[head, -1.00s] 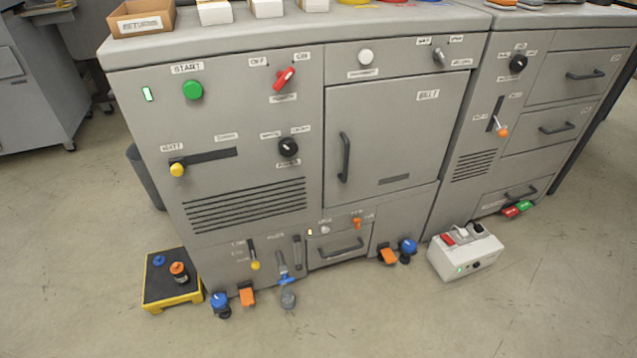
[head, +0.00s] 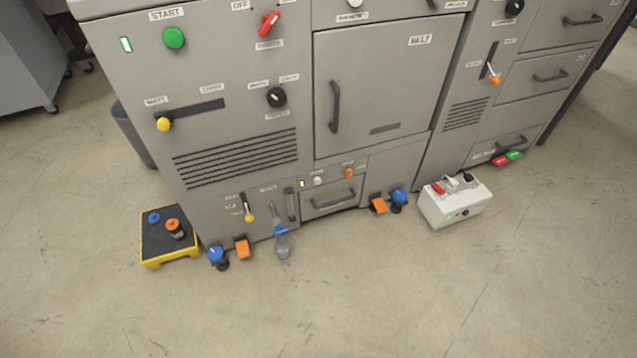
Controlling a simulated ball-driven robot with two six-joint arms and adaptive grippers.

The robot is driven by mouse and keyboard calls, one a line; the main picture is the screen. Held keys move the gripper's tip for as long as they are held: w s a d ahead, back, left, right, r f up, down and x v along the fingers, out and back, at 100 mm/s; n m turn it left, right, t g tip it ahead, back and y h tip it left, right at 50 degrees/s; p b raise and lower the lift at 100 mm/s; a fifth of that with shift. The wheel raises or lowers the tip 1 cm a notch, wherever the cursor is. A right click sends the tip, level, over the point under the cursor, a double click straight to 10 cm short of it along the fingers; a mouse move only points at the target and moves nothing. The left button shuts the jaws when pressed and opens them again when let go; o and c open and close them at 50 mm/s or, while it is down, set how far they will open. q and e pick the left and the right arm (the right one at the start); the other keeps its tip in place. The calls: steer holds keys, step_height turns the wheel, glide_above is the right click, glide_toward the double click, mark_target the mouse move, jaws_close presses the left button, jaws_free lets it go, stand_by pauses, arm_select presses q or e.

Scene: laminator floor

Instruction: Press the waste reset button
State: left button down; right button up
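A small round white button (head: 318,181) sits low on the grey machine, just above the small lower drawer (head: 329,204). A small lit indicator (head: 302,184) is to its left and an orange switch (head: 349,174) to its right. The labels by the button are too small to read, so I cannot confirm that it is the waste reset. The drawer is shut. Neither of my grippers is in view.
A yellow-edged black platform (head: 168,238) stands on the floor at left. Blue knobs and orange pedals (head: 242,249) stick out at the machine's base. A white power box (head: 455,203) sits at right. The floor in front is clear.

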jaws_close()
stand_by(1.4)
